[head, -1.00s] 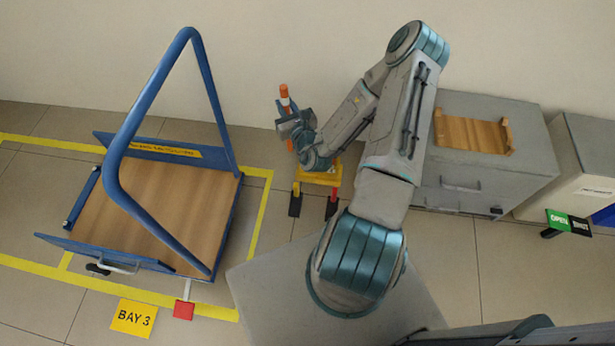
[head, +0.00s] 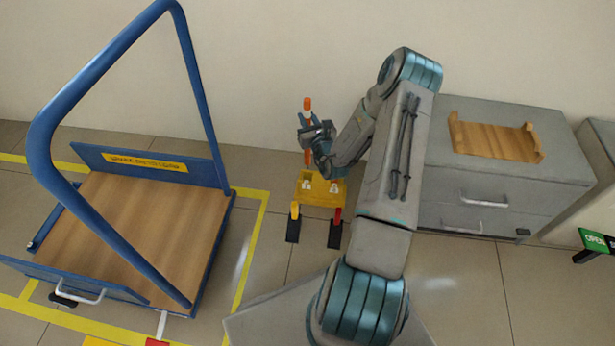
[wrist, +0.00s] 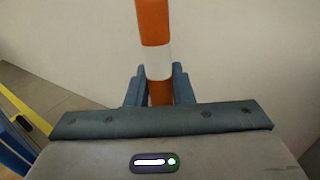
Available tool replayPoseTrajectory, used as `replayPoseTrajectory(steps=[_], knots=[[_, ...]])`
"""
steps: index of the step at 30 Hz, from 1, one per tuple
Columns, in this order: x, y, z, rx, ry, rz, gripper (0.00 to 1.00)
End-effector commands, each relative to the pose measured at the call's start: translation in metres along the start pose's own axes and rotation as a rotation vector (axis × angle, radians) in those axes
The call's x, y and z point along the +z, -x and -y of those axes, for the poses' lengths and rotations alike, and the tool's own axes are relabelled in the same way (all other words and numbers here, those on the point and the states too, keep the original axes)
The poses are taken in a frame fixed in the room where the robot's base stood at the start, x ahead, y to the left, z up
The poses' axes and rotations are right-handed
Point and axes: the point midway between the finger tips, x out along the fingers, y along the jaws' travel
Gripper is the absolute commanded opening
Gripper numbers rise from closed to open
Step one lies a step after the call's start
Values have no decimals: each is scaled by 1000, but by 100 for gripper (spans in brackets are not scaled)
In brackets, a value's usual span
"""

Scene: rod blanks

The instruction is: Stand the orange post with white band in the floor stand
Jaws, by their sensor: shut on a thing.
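The orange post with white band (head: 307,104) is upright in my gripper (head: 313,133), with its top above the jaws and an orange length below them. In the wrist view the post (wrist: 155,25) runs up between the fingers, its white band just above my gripper (wrist: 158,88), which is shut on it. The yellow floor stand (head: 320,199) is below the gripper, with pale fittings on top and dark feet. The post's lower end shows just above the stand's back edge; I cannot tell whether it touches the stand.
A blue platform trolley (head: 150,225) with a tall tube handle stands at left inside yellow floor lines. A grey drawer cabinet (head: 480,185) with a wooden tray (head: 495,140) on top is at right. An OPEN sign (head: 594,238) is at the far right.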

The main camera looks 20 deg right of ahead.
Motion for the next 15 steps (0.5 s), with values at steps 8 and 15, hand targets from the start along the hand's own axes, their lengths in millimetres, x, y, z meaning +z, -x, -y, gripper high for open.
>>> replayPoseTrajectory(steps=[8, 15], knots=[[-82, 0, 0, 0, -1, -1, 8], [-117, 0, -1, 0, -1, 1, 8]])
